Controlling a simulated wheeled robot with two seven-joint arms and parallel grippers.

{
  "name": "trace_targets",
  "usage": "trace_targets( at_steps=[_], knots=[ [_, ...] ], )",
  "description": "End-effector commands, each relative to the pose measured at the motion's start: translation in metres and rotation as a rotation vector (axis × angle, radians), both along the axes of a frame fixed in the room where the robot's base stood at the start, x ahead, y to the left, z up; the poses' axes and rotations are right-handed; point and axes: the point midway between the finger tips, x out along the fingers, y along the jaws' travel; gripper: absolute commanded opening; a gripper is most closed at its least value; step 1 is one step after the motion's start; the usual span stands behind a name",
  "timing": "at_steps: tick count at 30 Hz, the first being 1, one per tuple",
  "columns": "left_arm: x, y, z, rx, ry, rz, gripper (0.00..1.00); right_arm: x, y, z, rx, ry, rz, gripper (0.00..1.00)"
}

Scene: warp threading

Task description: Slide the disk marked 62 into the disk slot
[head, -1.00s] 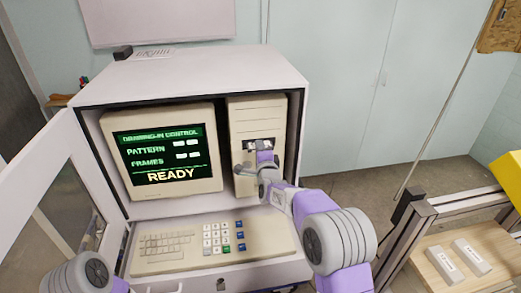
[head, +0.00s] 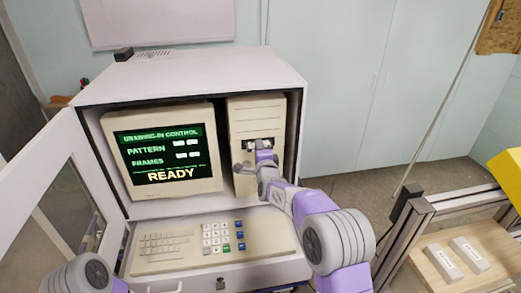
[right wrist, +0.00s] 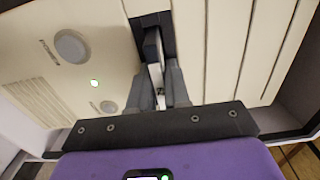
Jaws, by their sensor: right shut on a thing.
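The beige computer tower (head: 258,112) stands to the right of the monitor in the cabinet. My right gripper (head: 263,150) is at the dark disk slot on the tower's front. In the right wrist view my right gripper (right wrist: 159,85) is shut on a thin, pale thing seen edge-on, taken as the disk (right wrist: 156,72). The disk is at the dark slot (right wrist: 150,22); how deep it sits cannot be told. Its number cannot be read. Part of my left arm shows at the lower left of the head view, but its gripper does not.
The monitor (head: 161,155) reads READY. A keyboard (head: 205,240) lies on the pulled-out shelf below. The open cabinet door (head: 62,190) stands at the left. A metal frame and a wooden board (head: 470,280) with two pale labelled blocks are at the right.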

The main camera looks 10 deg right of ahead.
Motion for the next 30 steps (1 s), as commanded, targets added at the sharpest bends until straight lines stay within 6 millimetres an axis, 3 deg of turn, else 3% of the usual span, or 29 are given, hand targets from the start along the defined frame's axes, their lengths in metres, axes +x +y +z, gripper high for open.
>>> trace_targets(
  at_steps=[1, 5, 6, 10, 17, 19, 30],
  knots=[
    [0.0, 0.0, 0.0, 0.0, 0.0, 0.0, 0.43, 0.003, -0.004, 0.015, -0.001, -0.034, -0.007, 0.0],
    [0.0, 0.0, 0.001, 0.0, 0.0, 0.0, 0.43, 0.003, -0.004, 0.015, -0.001, -0.034, -0.007, 0.0],
    [0.0, 0.0, 0.001, 0.0, 0.0, 0.0, 0.43, 0.003, -0.004, 0.015, -0.001, -0.034, -0.007, 0.2],
    [0.0, 0.0, 0.001, 0.0, 0.0, 0.0, 0.43, 0.003, -0.004, 0.015, -0.002, -0.033, -0.007, 0.4],
    [0.0, 0.0, -0.001, 0.0, 0.0, 0.0, 0.43, -0.006, -0.004, 0.015, -0.001, -0.034, -0.007, 0.41],
    [0.0, 0.0, -0.002, 0.0, 0.0, 0.0, 0.43, -0.014, -0.004, 0.016, 0.0, -0.034, -0.006, 0.47],
    [0.001, 0.0, -0.009, 0.001, -0.003, 0.001, 0.43, -0.071, -0.003, 0.011, 0.002, -0.02, -0.004, 0.47]
  ],
)
